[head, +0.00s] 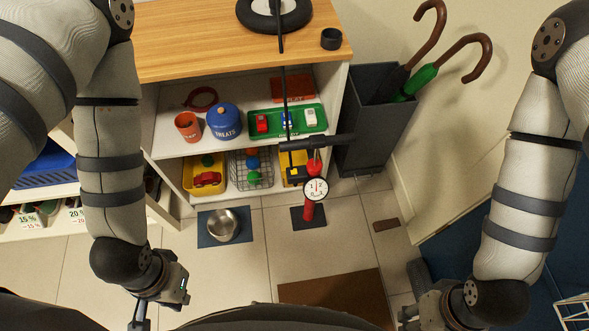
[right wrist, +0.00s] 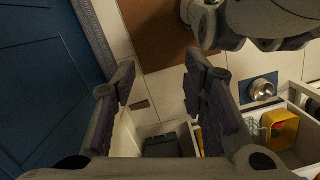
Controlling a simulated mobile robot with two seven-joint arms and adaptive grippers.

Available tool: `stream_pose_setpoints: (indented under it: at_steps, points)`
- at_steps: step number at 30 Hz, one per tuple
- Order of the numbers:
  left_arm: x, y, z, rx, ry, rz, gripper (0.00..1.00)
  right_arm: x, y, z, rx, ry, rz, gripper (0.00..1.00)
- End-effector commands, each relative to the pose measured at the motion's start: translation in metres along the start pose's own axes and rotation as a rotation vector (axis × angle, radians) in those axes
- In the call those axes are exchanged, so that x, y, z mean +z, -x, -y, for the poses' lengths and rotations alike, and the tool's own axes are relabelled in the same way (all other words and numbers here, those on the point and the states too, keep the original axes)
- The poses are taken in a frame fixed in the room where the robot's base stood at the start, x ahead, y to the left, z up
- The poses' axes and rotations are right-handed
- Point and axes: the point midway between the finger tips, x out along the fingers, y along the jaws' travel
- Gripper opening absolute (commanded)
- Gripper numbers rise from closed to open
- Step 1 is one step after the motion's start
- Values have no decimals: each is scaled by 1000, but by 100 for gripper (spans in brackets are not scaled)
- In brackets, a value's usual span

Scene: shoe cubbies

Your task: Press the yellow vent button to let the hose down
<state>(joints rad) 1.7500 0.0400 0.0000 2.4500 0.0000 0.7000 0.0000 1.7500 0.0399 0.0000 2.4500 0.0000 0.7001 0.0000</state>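A red floor pump (head: 309,210) with a round white gauge (head: 316,190) and a black crossbar handle (head: 318,142) stands upright on the floor in front of the cubby. A thin black hose (head: 283,70) runs up from near it to a black wheel (head: 274,14) on the cubby top. A small yellow patch (head: 293,170) shows on a black part left of the gauge; I cannot tell if it is the vent button. My left gripper (head: 160,306) is low at left, fingers apart and empty, away from the pump. My right gripper (right wrist: 158,80) is open and empty, low at right in the head view (head: 412,316).
The wooden-topped cubby (head: 190,40) holds bins and toys. A grey umbrella stand (head: 372,125) is right of it. A metal bowl (head: 223,225) sits on a blue mat. A brown mat (head: 340,298) lies on the open floor between my arms.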

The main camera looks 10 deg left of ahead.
Motion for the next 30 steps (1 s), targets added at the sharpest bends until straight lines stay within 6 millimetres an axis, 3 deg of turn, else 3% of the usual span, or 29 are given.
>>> stream_pose_setpoints:
  at_steps: [20, 25, 30]
  points:
    - [0, 0, 0, 0, 0, 0, 0, 0, 0, 0, 0, 0, 0, 40]
    - [0, 0, 0, 0, 0, 0, 0, 0, 0, 0, 0, 0, 0, 4]
    - [0, 0, 0, 0, 0, 0, 0, 0, 0, 0, 0, 0, 0, 0]
